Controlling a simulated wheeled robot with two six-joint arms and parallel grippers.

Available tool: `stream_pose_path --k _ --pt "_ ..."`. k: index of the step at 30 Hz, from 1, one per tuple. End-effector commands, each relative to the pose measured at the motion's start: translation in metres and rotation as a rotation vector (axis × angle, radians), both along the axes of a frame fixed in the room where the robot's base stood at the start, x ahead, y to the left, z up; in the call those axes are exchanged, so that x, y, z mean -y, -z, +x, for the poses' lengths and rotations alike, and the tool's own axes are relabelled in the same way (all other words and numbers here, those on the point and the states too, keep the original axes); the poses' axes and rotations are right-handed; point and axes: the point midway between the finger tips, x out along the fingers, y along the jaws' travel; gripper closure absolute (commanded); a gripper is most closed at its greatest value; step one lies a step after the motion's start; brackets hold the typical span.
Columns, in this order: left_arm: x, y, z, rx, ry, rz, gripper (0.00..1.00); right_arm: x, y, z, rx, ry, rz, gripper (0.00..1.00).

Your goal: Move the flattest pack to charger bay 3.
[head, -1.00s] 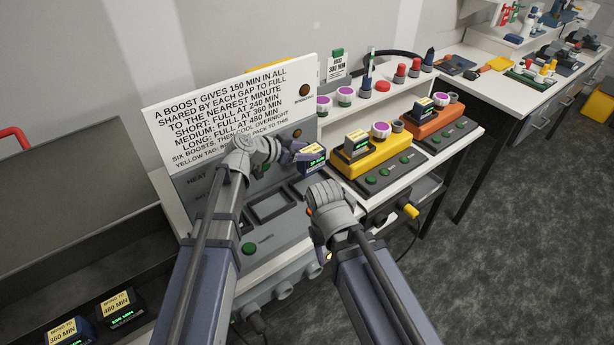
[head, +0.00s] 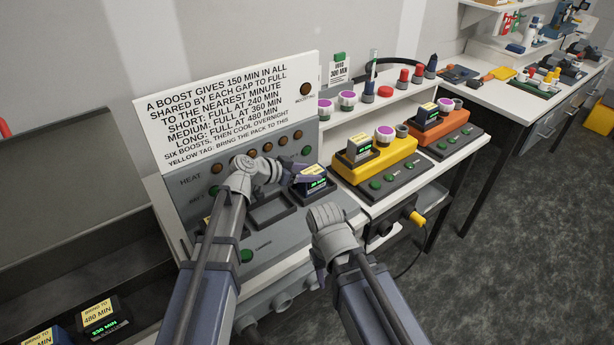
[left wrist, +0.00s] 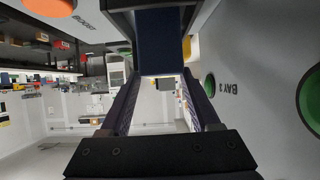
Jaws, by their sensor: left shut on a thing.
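My left gripper (head: 296,173) is shut on a dark blue pack (head: 318,186) with a pale yellow label and a green readout. The pack is at the rightmost bay of the grey charger (head: 262,238); I cannot tell if it is fully seated. In the left wrist view the pack (left wrist: 160,40) shows between the fingers, with a "BAY" label beside it. The middle bay (head: 270,209) is empty. A yellow-labelled pack (head: 208,221) shows partly behind my left arm at the left bay. My right gripper (head: 319,278) hangs by the charger's front, its jaws unclear.
A pack labelled 480 MIN (head: 104,318) and a cut-off one (head: 45,338) lie in the dark case at lower left. A white sign (head: 235,105) stands behind the charger. Yellow (head: 375,160) and orange (head: 443,134) units, each holding a pack, stand to the right.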

Motion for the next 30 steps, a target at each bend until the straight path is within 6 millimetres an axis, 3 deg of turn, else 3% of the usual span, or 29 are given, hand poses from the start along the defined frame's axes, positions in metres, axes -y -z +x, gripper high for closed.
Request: stream_pose_path --k 7,8,15,26,30 --pt "0.0 0.003 0.0 0.0 0.0 -0.002 1.0 0.0 0.003 0.0 0.0 0.0 0.0 0.5" --pt "0.0 0.003 0.0 0.0 0.0 0.0 0.36 0.0 0.003 0.0 0.0 0.0 0.0 0.5" --pt "0.0 0.002 0.0 0.0 0.0 0.0 0.09 0.0 0.002 0.0 0.0 0.0 0.0 0.5" --pt "-0.001 -0.004 -0.001 0.0 0.0 0.0 0.07 0.0 -0.004 0.0 0.0 0.0 0.0 0.5" --pt "-0.018 -0.017 -0.015 -0.001 -0.003 0.0 0.07 0.0 -0.017 0.0 0.0 0.0 0.0 0.5"
